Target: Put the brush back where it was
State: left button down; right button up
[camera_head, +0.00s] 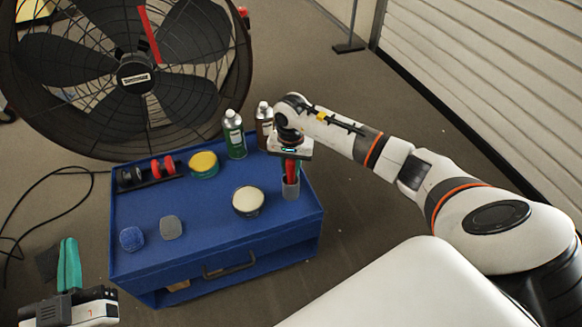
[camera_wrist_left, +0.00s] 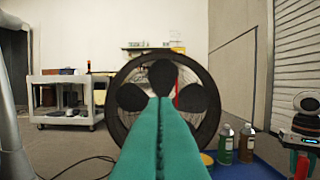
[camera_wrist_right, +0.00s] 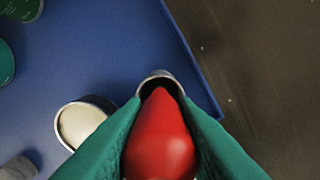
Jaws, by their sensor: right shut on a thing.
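The brush, with a red handle (camera_head: 291,169), is held by my right gripper (camera_head: 291,158) above the right side of the blue cabinet. In the right wrist view the red part (camera_wrist_right: 160,140) sits between the two green fingers. A grey cup (camera_head: 290,187) stands directly below it, and its dark opening also shows in the right wrist view (camera_wrist_right: 150,84). The brush's lower end overlaps the cup's mouth; how deep it reaches is hidden. My left gripper (camera_head: 69,264) is shut and empty, left of the cabinet, and its fingers touch in the left wrist view (camera_wrist_left: 160,140).
The blue cabinet (camera_head: 190,250) also bears a cream-filled tin (camera_head: 248,200), a yellow-topped tin (camera_head: 203,164), a green bottle (camera_head: 234,135), a brown bottle (camera_head: 264,125), a rack with red rolls (camera_head: 163,168) and two scrubbing pads (camera_head: 171,228). A large fan (camera_head: 130,75) stands behind.

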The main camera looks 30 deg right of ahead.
dwell(0.3)
jog(key=o, duration=1)
